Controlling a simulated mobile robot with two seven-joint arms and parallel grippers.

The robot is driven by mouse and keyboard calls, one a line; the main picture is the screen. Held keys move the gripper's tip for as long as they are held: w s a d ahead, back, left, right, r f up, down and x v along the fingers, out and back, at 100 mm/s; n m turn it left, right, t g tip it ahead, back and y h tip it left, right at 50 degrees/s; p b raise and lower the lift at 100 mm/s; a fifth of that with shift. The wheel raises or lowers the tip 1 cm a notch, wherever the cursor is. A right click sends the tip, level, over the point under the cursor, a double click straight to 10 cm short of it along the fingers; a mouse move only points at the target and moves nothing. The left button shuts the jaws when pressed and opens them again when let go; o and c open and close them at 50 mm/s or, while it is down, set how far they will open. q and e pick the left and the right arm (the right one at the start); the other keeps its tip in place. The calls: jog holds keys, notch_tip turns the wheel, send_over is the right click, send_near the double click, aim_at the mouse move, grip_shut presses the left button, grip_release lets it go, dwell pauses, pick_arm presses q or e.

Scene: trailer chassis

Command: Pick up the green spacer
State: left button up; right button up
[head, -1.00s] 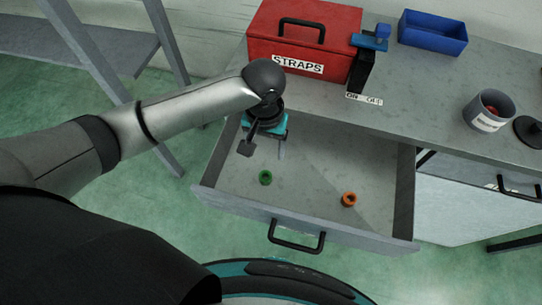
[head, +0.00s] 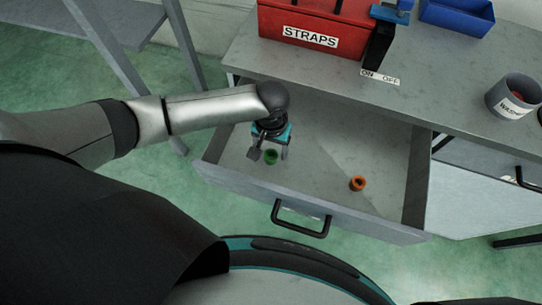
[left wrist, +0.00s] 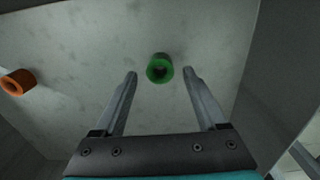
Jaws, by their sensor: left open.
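The green spacer (head: 271,157) is a short ring in the open grey drawer (head: 320,160). In the left wrist view the green spacer (left wrist: 160,68) lies between the lines of the two fingers, just beyond their tips. My left gripper (head: 270,155) is over the drawer's left part, above the spacer, with its fingers apart and nothing between them. In the left wrist view the left gripper (left wrist: 160,74) also shows open. How far the tips are above the drawer floor I cannot tell. My right gripper is not in view.
An orange spacer (head: 357,183) lies in the drawer to the right; it also shows in the left wrist view (left wrist: 17,82). The drawer's walls and front handle (head: 301,219) surround the space. A red STRAPS box (head: 318,22), blue bin (head: 457,15) and grey cup (head: 513,97) stand on the bench.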

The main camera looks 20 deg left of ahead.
pick_arm(q)
notch_tip(320, 180, down, 2)
jog(key=shift+f, duration=0.15)
grip_shut()
dwell(0.6)
